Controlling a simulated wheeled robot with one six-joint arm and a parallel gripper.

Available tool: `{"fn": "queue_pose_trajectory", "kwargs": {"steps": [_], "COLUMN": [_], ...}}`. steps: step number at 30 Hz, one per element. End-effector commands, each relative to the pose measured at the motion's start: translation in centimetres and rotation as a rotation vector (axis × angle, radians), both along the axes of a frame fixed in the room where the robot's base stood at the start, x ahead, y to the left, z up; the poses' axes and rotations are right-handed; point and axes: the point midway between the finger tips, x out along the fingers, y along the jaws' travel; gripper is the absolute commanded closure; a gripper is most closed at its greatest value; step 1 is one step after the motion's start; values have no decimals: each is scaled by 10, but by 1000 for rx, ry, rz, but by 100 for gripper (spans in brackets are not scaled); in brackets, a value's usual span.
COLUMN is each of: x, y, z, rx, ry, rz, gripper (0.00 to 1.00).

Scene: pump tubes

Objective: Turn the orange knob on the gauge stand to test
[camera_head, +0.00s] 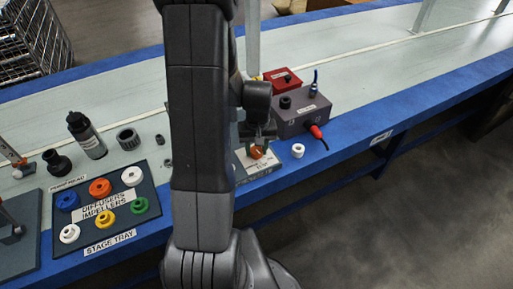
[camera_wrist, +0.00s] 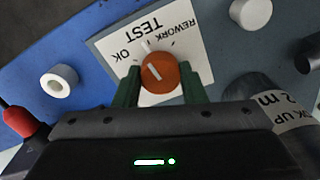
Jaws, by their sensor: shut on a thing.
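The orange knob (camera_wrist: 160,72) sits on a white dial plate (camera_wrist: 112,45) marked OK, TEST and REWORK, printed upside down in the wrist view. The white line on the knob slants up and left, toward the TEST side; I cannot tell whether it lines up exactly. My gripper (camera_wrist: 161,78) is shut on the knob, with one green finger on each side. In the head view the knob (camera_head: 257,152) shows just below my gripper, on the gauge stand (camera_head: 240,172) near the table's front edge. My arm hides part of the stand.
A white ring (camera_head: 299,151) lies right of the stand. A grey box (camera_head: 300,116) with a red plug and a red box (camera_head: 283,80) stand behind. The stage tray (camera_head: 152,205) with coloured impellers and a dark bottle (camera_head: 87,136) are at left.

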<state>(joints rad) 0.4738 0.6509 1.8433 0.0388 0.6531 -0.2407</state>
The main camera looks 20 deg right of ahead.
Motion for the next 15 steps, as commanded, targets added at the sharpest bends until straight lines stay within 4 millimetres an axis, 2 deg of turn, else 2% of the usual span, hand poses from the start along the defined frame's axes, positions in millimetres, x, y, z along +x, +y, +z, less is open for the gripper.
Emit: {"fn": "queue_pose_trajectory", "kwargs": {"steps": [6,15], "x": [0,0], "y": [0,0], "z": [1,1], "rx": [-1,-1], "ry": [-2,-2], "rz": [-88,-129], "gripper": [85,85]}}
